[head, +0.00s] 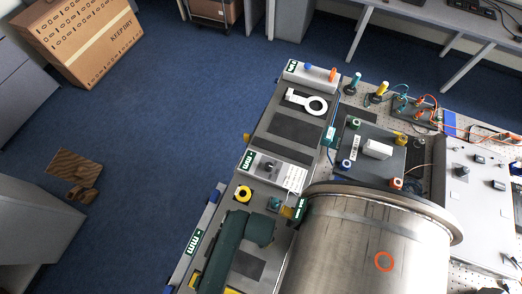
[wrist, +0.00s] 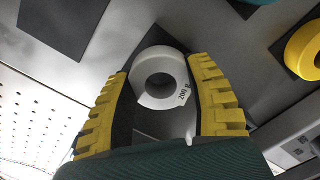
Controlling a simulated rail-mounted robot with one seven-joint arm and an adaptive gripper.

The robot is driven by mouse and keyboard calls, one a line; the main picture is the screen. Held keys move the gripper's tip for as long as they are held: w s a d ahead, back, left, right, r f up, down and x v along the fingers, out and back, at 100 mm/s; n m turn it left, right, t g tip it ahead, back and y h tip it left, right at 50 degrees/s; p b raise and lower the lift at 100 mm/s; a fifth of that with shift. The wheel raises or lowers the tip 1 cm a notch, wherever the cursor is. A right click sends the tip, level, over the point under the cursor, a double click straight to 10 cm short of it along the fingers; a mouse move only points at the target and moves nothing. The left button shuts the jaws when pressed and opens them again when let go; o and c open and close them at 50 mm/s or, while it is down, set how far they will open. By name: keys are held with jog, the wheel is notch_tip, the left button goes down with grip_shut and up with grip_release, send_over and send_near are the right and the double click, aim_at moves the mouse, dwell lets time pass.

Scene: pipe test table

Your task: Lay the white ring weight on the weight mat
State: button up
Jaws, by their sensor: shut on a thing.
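In the wrist view, my gripper (wrist: 160,76) has its yellow ribbed fingers shut around the white ring weight (wrist: 178,68), marked 200 g, one finger on each side. A dark square mat (wrist: 150,40) on the grey surface shows behind and around the ring. I cannot tell whether the ring touches this mat or hangs above it. In the head view, the green end of my arm (head: 258,230) hides the ring and the fingers. A dark patch (head: 247,265) shows beside my arm there.
A yellow ring (head: 243,193) lies on a dark square close by; the yellow ring also shows in the wrist view (wrist: 305,50). A large metal drum (head: 350,245) stands right of my arm. A white ring-ended tool (head: 315,105) lies on the far panel.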

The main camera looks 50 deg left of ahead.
jog(key=shift+w+f, duration=0.1)
jog(key=shift+f, duration=0.25)
jog(key=shift+f, duration=0.1)
jog(key=o, duration=1.2)
notch_tip(320, 180, up, 12)
jog(key=shift+r+p, duration=0.1)
jog(key=shift+p, duration=0.25)
